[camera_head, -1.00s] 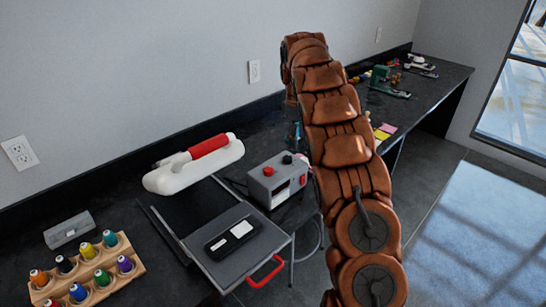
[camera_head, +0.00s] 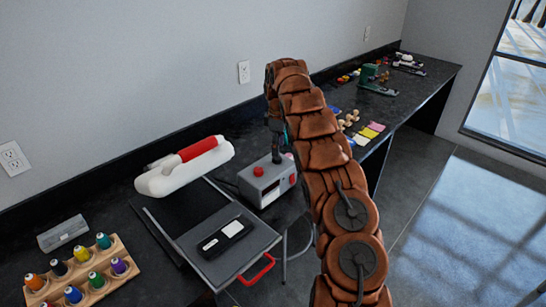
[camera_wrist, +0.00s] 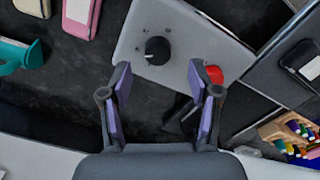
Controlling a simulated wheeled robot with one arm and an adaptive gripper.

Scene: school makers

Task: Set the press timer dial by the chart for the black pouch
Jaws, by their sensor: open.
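The grey control box (camera_head: 252,190) stands on the dark bench right of the press. Its black dial (camera_wrist: 157,50), with small marks around it, and red button (camera_wrist: 213,75) show in the wrist view; the button also shows in the head view (camera_head: 258,171). My gripper (camera_wrist: 160,72) is open and empty, its fingers apart just short of the dial in the picture. In the head view, my gripper (camera_head: 277,145) is above the box's back edge and hides the dial. The black pouch (camera_head: 212,246), with a white label, lies on the grey press plate (camera_head: 200,265). I cannot make out a chart.
The white press head (camera_head: 165,181) with a red grip stands left of the box. A red handle (camera_head: 257,272) sticks out in front. A wooden rack (camera_head: 120,285) of thread spools is at lower left. Small items and sticky notes lie along the bench to the right.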

